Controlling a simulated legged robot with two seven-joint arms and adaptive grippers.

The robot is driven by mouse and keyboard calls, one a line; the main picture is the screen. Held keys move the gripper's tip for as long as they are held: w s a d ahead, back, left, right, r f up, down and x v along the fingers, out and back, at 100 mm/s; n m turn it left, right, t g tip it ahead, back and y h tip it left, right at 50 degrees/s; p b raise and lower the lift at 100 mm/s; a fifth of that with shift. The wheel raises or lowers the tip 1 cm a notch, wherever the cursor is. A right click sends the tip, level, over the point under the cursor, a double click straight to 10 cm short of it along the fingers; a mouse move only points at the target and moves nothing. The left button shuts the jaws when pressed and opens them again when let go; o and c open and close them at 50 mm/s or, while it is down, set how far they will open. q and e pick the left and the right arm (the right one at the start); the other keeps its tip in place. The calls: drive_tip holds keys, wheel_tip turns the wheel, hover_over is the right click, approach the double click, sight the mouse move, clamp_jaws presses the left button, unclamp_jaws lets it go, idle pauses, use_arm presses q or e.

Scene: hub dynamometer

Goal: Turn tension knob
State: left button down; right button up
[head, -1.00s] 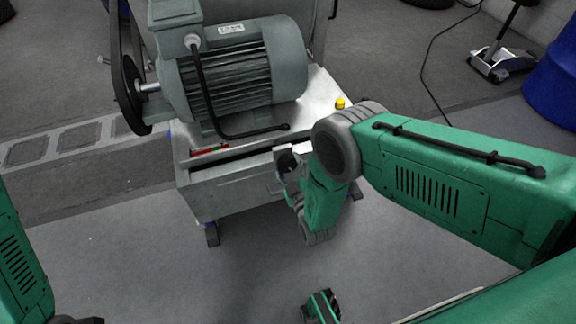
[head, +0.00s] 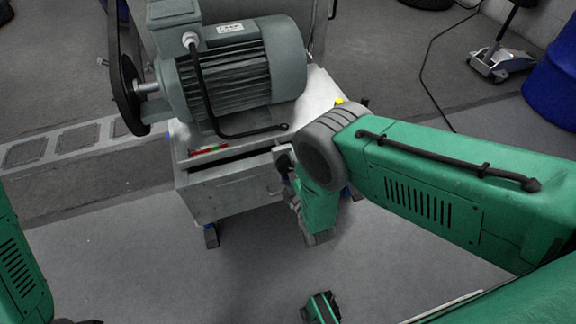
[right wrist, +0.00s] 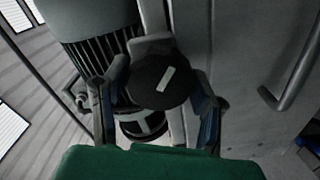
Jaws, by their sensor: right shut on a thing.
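The tension knob (right wrist: 160,84) is a round black knob with a white mark on its face, seen in the right wrist view. It is on the front of the grey metal machine. My right gripper (right wrist: 156,100) has a finger on each side of it and is shut on it. In the head view my right gripper (head: 286,166) is at the machine's front face, near the right end of the dark slot, and my wrist largely hides the knob.
A grey electric motor (head: 240,68) sits on the machine's top, with a bent black cable in front. A yellow button (head: 339,101) shows behind my right arm. A grey handle (right wrist: 290,75) is right of the knob. A blue barrel (head: 553,88) stands far right.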

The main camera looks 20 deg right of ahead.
drive_tip(key=shift+s+a+f, duration=0.2)
drive_tip(key=shift+s+f, duration=0.05)
drive_tip(key=shift+f, duration=0.05)
drive_tip(key=o, duration=1.1)
drive_tip(key=shift+c, duration=0.2)
drive_tip(key=shift+o, duration=0.5)
drive_tip(key=shift+w, duration=0.15)
drive_tip(key=shift+d+r, duration=0.1)
drive_tip(key=shift+r, duration=0.05)
drive_tip(key=s, duration=1.2)
drive_tip(key=shift+d, duration=0.15)
